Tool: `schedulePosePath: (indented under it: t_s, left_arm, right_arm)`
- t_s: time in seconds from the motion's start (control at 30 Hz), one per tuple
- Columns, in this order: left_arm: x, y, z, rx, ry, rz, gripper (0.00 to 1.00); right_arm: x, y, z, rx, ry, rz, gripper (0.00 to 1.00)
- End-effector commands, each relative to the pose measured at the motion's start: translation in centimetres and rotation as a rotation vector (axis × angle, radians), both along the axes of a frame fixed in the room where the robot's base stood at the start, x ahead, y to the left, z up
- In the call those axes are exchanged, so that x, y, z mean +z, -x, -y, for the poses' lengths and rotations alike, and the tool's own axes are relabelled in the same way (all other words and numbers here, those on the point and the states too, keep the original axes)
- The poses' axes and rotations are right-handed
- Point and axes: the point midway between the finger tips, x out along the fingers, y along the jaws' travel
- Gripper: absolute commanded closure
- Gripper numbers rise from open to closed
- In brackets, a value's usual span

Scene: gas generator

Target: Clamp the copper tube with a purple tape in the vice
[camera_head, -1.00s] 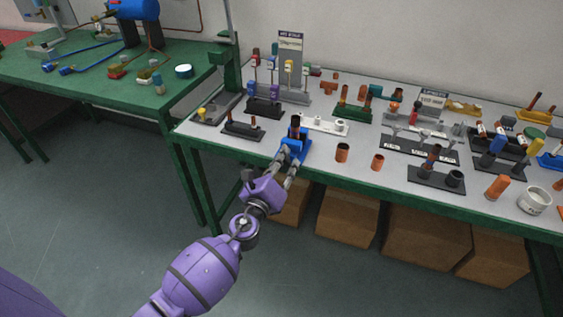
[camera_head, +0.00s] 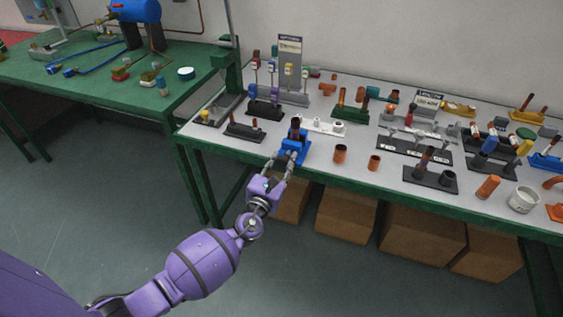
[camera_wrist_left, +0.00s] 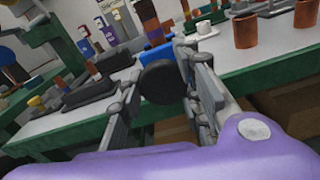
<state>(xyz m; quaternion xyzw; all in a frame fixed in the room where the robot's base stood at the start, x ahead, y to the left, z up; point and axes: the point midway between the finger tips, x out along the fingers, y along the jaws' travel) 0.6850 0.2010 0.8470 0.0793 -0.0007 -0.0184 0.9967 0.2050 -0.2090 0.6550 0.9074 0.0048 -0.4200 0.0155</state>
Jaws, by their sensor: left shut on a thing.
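The blue vice (camera_head: 295,149) stands at the front edge of the grey table. A copper tube (camera_head: 296,126) stands upright at the vice's jaws, with a dark upper part. My left gripper (camera_head: 283,160) reaches the front of the vice. In the left wrist view its fingers are on either side of a round black knob (camera_wrist_left: 161,82) in front of the blue vice body (camera_wrist_left: 157,52), shut on it. My right gripper is not in view.
Right of the vice stand two short copper pieces (camera_head: 340,154) near the front edge. A black stand (camera_head: 244,131) with small copper pieces is to the left. Racks and fittings crowd the table behind. Cardboard boxes (camera_head: 346,218) lie below. The floor in front is clear.

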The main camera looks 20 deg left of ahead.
Motion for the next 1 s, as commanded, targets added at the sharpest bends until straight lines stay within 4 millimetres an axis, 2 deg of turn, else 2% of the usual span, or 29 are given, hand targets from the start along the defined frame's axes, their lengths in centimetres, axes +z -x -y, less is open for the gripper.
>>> schedulePosePath:
  t_s: [0.03, 0.3, 0.77, 0.8, 0.9, 1.0]
  left_arm:
    - [-0.34, 0.13, -0.55, 0.008, -0.025, -0.006, 0.94]
    - [-0.3, 0.13, -0.58, 0.01, -0.098, -0.002, 0.94]
    - [-0.22, 0.07, -0.7, 0.013, -0.11, 0.0, 0.94]
    - [-0.21, 0.06, -0.71, 0.013, -0.109, 0.0, 0.65]
    - [-0.2, 0.06, -0.66, 0.011, -0.109, 0.001, 0.53]
    - [-0.19, 0.06, -0.54, 0.01, -0.108, 0.0, 0.53]
  right_arm:
    - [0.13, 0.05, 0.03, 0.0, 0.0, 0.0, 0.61]
    - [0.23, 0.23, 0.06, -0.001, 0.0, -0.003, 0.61]
    - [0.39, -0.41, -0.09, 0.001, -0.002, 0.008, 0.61]
    - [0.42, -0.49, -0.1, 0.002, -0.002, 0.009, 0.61]
    - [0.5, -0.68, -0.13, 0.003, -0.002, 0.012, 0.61]
    - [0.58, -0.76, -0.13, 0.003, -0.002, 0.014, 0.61]
